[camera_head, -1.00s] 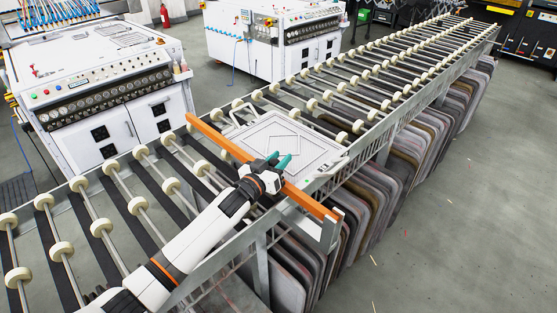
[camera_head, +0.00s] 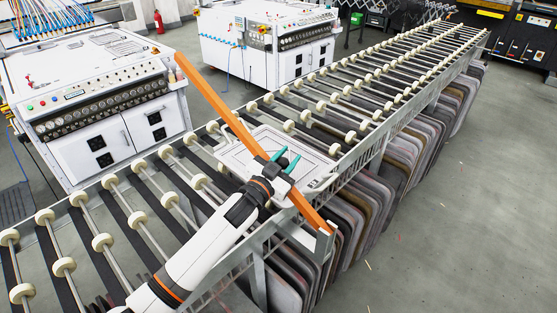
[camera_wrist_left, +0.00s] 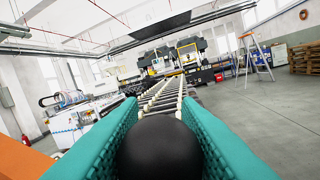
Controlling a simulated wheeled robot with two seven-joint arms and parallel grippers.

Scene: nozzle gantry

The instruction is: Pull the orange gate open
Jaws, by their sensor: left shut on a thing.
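The orange gate (camera_head: 230,120) is a long bar running slantwise above the roller conveyor. Its near right end (camera_head: 318,222) meets the conveyor's front side rail, and its far left end shows high in front of the left white machine. My left gripper (camera_head: 286,160), with teal fingers, is at the gate's middle. In the left wrist view its fingers (camera_wrist_left: 158,125) are shut around a round black knob (camera_wrist_left: 160,152), which hides what lies directly behind it. A bit of orange shows at that view's lower left. My right gripper is not in view.
A pale flat framed panel (camera_head: 238,155) lies on the rollers under the gate. The conveyor (camera_head: 385,85) runs to the upper right, with boards stacked beneath it. White machines (camera_head: 95,100) stand behind it. The floor at right (camera_head: 450,220) is clear.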

